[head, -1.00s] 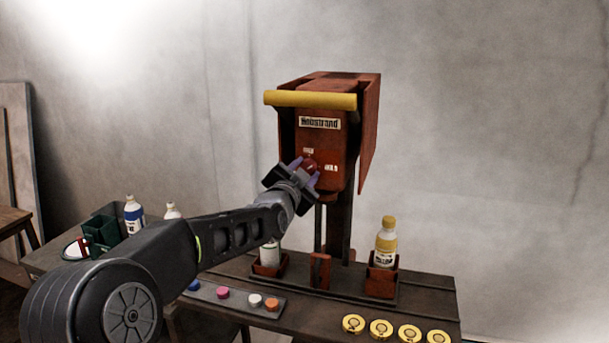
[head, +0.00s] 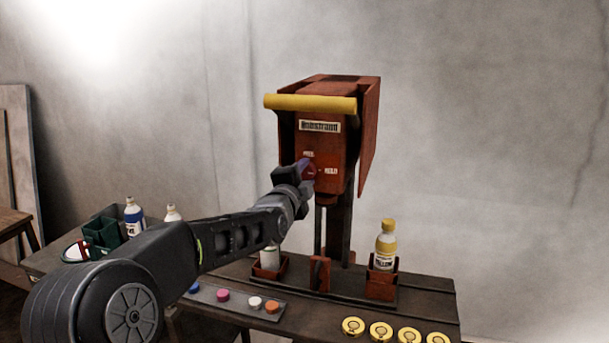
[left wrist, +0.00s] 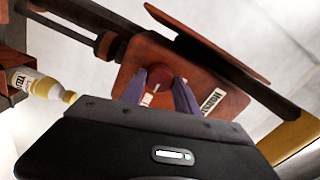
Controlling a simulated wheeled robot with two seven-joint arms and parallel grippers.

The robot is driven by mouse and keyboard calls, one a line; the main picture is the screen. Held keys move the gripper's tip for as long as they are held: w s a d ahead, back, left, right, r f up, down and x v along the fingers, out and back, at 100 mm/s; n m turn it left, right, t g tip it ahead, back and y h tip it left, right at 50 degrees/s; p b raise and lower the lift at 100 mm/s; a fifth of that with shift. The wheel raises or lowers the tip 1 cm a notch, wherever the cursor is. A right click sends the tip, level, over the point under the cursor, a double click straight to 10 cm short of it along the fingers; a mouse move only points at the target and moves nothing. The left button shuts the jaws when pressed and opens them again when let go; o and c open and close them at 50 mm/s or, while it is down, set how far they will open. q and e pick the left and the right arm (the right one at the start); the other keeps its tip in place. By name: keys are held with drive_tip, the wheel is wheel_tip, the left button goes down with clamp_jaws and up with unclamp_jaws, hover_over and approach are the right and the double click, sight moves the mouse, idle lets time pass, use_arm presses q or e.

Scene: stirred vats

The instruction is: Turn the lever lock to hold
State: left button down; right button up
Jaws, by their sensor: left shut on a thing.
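The lever lock is a dark red round knob (head: 310,170) on the front of a rust-red machine head (head: 331,152). Small white markings sit above it and to its right; the right one seems to read HOLD. My left gripper (head: 305,171) is shut on the knob and hides part of it. In the left wrist view the knob (left wrist: 157,82) sits between the two purple fingers, and a pale line shows on its face. My right gripper is not in view.
A yellow bar handle (head: 310,102) juts out above the knob. Below, a yellow-capped bottle (head: 386,245) stands in a holder at right, and a white bottle (head: 269,257) at left. Coloured caps (head: 223,295) and yellow discs (head: 381,331) lie along the table front.

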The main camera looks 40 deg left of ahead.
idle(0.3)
use_arm(q)
drive_tip(key=c, duration=0.9)
unclamp_jaws()
drive_tip(key=shift+s+d, duration=0.25)
drive_tip(key=shift+s, duration=0.4)
drive_tip(key=b+v, duration=0.1)
drive_tip(key=v, duration=0.5)
drive_tip(key=shift+s+b, duration=0.2)
drive_tip(key=shift+b, duration=0.1)
drive_tip(key=shift+d, duration=0.1)
